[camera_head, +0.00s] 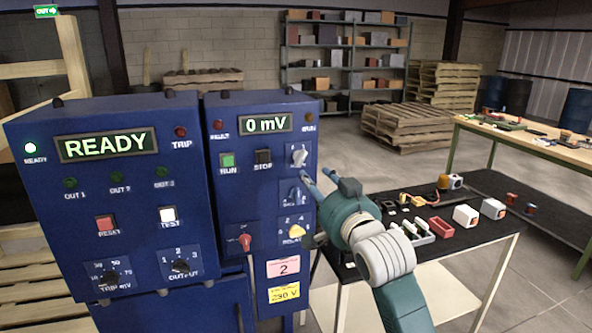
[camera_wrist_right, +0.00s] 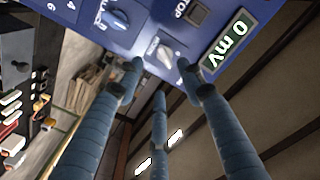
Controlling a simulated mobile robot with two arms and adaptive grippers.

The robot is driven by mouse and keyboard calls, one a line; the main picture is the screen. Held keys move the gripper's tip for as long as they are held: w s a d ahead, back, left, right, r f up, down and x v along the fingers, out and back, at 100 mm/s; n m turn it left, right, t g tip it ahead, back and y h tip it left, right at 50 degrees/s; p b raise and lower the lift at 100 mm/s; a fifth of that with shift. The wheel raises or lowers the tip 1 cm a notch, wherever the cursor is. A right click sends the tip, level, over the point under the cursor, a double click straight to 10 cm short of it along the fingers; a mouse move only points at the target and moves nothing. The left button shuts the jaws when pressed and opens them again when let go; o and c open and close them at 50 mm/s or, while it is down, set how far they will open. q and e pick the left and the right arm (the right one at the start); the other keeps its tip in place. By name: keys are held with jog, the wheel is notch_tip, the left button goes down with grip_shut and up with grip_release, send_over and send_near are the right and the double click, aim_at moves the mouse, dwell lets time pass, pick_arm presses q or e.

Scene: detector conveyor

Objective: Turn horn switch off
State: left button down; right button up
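The blue control box (camera_head: 225,185) carries a white rotary knob (camera_head: 299,156) at its upper right, below the 0 mV display. A second, bluish switch (camera_head: 295,194) sits under it, partly hidden by a finger. The small labels are too blurred to tell which is the horn switch. My right gripper (camera_head: 318,179) is just right of these, its fingers pointing at the panel. In the right wrist view the white knob (camera_wrist_right: 166,55) lies between the spread fingertips (camera_wrist_right: 160,68) with nothing gripped; contact cannot be told. My left gripper is out of view.
A red knob (camera_head: 245,241) and a yellow knob (camera_head: 296,231) sit lower on the box. The READY panel (camera_head: 88,190) stands left. A black-topped table (camera_head: 400,195) with small parts is at right, partly behind my right arm.

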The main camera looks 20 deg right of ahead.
aim_at(303, 162)
jog(key=w, duration=0.3)
jog(key=w+p, duration=0.1)
jog(key=w, duration=0.2)
jog(key=w+p, duration=0.1)
jog(key=w, duration=0.2)
jog(key=shift+w+r, duration=0.25)
jog(key=shift+r, duration=0.05)
jog(key=shift+w+f+p, duration=0.1)
jog(key=shift+w+p, duration=0.25)
jog(key=shift+w, duration=0.35)
jog(key=c, duration=0.9)
